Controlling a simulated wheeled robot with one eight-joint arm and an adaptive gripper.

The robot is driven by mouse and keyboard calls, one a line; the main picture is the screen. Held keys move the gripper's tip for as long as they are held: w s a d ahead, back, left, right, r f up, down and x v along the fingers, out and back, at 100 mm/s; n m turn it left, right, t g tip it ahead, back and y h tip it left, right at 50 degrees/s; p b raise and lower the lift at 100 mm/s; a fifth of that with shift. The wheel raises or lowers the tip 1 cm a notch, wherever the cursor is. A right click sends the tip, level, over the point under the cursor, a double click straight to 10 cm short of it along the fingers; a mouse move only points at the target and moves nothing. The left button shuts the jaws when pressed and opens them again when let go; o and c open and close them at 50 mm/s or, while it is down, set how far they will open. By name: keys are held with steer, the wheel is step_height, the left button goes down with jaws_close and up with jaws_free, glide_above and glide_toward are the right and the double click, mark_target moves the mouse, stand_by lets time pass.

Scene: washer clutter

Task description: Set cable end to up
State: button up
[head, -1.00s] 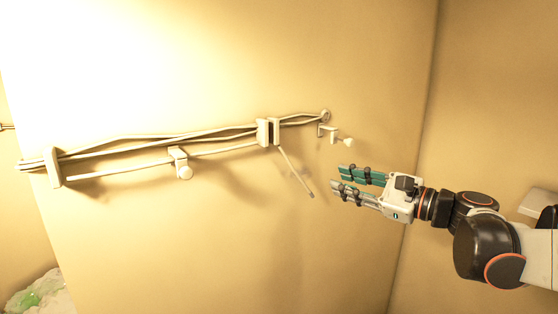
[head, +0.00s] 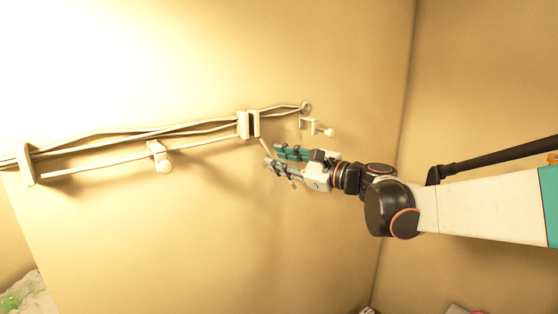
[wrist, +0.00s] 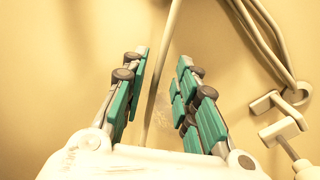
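The cable end is a thin pale rod (head: 264,147) hanging down from the wall bracket in the head view. Its lower tip (head: 292,184) shows below my gripper (head: 272,156), whose fingers hide its middle. In the wrist view the cable (wrist: 166,55) runs between the two teal fingers of my gripper (wrist: 161,68), with clear gaps on both sides. My gripper is open around the cable and is not closed on it.
Several pale cables (head: 140,138) run along the wall through a bracket (head: 248,124) and a left clamp (head: 27,165). A small hook with a knob (head: 327,131) is just above my gripper. The wall below is clear. Clutter (head: 28,296) lies at lower left.

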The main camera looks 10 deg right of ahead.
jaws_close()
stand_by(0.4)
steer(key=r+n, duration=0.1)
steer(key=n, duration=0.1)
steer(key=w+d+r+n+h, duration=0.1)
steer(key=r+n, duration=0.1)
steer(key=d+r+n+p, duration=0.1)
steer(key=n, duration=0.1)
steer(key=shift+w+d+r+h, duration=0.25)
steer(key=shift+w+r+h, duration=0.1)
steer(key=shift+w+h, duration=0.05)
steer(key=shift+w+d+r+n+h+p, duration=0.15)
steer(key=shift+r+n+h+p, duration=0.35)
steer(key=shift+r+n, duration=1.25)
steer(key=shift+f, duration=0.1)
jaws_free()
